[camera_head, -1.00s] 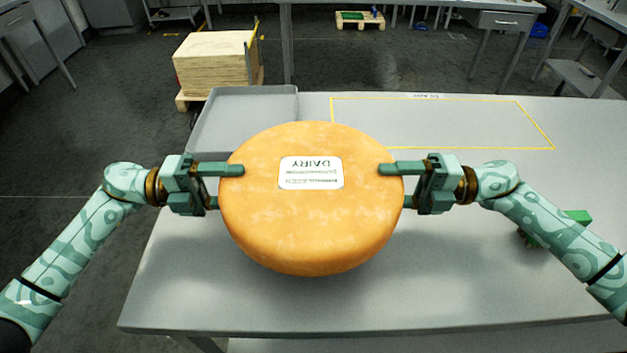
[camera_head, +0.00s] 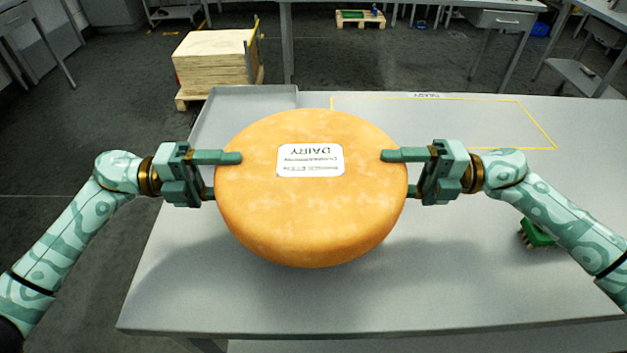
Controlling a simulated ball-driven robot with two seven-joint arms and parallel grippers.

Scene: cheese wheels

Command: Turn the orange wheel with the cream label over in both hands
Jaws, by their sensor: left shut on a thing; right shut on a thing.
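The orange wheel (camera_head: 310,215) is held above the table between my two grippers. Its cream label (camera_head: 310,160), with the word DAIRY upside down, is on the upper face, which tilts a little toward me. My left gripper (camera_head: 228,174) is shut on the wheel's left edge, one finger over the top face and the other partly hidden below. My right gripper (camera_head: 396,172) is shut on the right edge in the same way. The wheel's underside is hidden.
The grey table (camera_head: 420,290) is clear below the wheel. A grey tray (camera_head: 215,115) lies behind at the left, partly hidden. A yellow outlined area (camera_head: 480,125) at the back right is empty. A green brush (camera_head: 537,234) lies at the right, partly behind my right arm.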

